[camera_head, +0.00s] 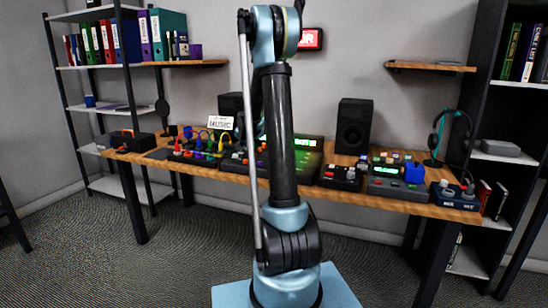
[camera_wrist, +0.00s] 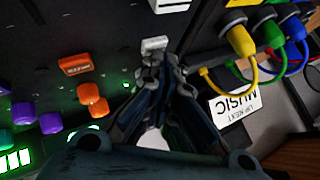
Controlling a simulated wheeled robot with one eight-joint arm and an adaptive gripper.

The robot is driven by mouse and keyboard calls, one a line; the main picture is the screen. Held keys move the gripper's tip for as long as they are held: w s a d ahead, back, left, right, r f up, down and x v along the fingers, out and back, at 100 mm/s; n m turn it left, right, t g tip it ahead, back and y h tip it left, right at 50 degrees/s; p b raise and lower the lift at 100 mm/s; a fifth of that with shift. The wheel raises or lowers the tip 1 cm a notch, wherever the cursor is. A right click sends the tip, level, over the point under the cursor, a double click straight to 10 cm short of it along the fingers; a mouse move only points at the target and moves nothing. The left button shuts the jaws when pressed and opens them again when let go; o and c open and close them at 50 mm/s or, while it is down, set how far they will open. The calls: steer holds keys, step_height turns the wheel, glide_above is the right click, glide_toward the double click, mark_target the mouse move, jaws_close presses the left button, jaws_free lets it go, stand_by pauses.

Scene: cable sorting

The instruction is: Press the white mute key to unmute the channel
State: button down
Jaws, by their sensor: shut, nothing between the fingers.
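A white key (camera_wrist: 154,42) sits on the dark panel (camera_wrist: 105,30) in the wrist view. My gripper (camera_wrist: 158,62) is shut and empty. Its fingertips are right at the near edge of the white key and cover part of it; I cannot tell whether they touch it. A small green light (camera_wrist: 126,85) glows on the panel to the left of the fingers. In the head view my own arm hides the gripper and the key.
An orange labelled block (camera_wrist: 80,65), orange knobs (camera_wrist: 90,94) and purple knobs (camera_wrist: 52,122) stand left on the panel. Yellow, green and blue cable plugs (camera_wrist: 241,40) and a MUSIC card (camera_wrist: 234,106) are right. A speaker (camera_head: 354,125) stands on the wooden desk (camera_head: 420,208).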

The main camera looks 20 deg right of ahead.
steer(key=shift+r, duration=0.4)
step_height(320, 180, up, 6)
stand_by(0.7)
steer(key=shift+s, duration=0.1)
steer(key=s+n+g, duration=0.3)
steer(key=s+n, duration=0.1)
steer(key=s, duration=2.5)
steer(key=s+f+n+g, duration=0.1)
steer(key=s+f, duration=0.3)
steer(key=s, duration=0.5)
steer(key=s+f+n+g, duration=0.1)
steer(key=s+f, duration=0.3)
steer(key=s, duration=0.5)
steer(key=s+f+n+g, duration=0.2)
steer(key=s+f+n, duration=0.1)
steer(key=s, duration=0.6)
steer(key=shift+a+f, duration=0.45)
steer(key=shift+f, duration=0.2)
